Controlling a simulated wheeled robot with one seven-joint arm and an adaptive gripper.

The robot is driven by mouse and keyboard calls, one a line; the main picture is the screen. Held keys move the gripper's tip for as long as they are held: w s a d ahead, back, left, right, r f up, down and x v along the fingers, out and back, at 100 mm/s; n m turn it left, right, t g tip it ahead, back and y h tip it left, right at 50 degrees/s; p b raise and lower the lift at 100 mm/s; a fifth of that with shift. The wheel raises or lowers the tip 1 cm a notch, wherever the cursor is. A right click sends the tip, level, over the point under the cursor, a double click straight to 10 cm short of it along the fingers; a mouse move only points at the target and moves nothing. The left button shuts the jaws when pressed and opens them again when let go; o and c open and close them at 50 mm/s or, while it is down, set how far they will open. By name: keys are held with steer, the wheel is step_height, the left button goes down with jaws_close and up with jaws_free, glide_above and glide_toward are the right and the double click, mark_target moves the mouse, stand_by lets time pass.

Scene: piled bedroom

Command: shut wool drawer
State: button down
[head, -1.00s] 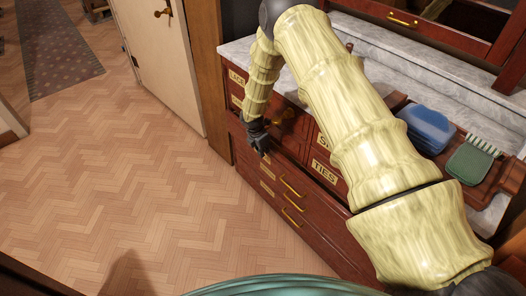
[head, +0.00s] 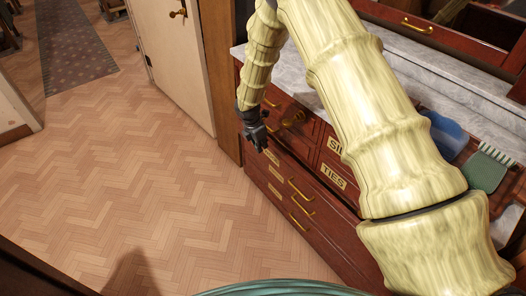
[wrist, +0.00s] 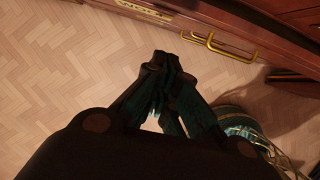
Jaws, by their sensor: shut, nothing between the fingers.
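The red-brown drawer chest (head: 345,205) stands right of the floor in the head view. Its lower part has wide drawers with brass handles. An upper wide-drawer label (head: 271,157) is too small to read, so I cannot tell which drawer is the wool one. My gripper (head: 262,147) is shut and empty, pointing down in front of the chest's left part. My arm hides part of the chest.
Small drawers marked SILK (head: 337,147) and TIES (head: 333,176) are at the right. A white door (head: 168,55) stands at the left. The parquet floor (head: 150,180) is open.

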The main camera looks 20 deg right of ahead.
steer(key=c, duration=2.1)
jaws_free()
steer(key=shift+s+a+r, duration=0.1)
steer(key=shift+r, duration=0.45)
steer(key=o, duration=0.4)
steer(key=shift+s+f, duration=0.1)
steer(key=shift+s, duration=0.05)
steer(key=shift+c, duration=0.2)
steer(key=shift+o, duration=1.1)
steer(key=s+f+m+b, duration=0.3)
steer(key=s, duration=0.1)
steer(key=shift+s+d+f, duration=0.1)
steer(key=shift+d+f, duration=0.2)
steer(key=shift+d, duration=0.05)
steer(key=m+b, duration=1.5)
glide_toward(297, 189)
steer(key=shift+y, duration=0.3)
steer(key=f, duration=0.2)
steer(key=d+f+b, duration=0.1)
steer(key=f, duration=0.2)
steer(key=f+b, duration=0.1)
steer(key=f, duration=0.1)
steer(key=shift+w+d+f, duration=0.4)
jaws_close()
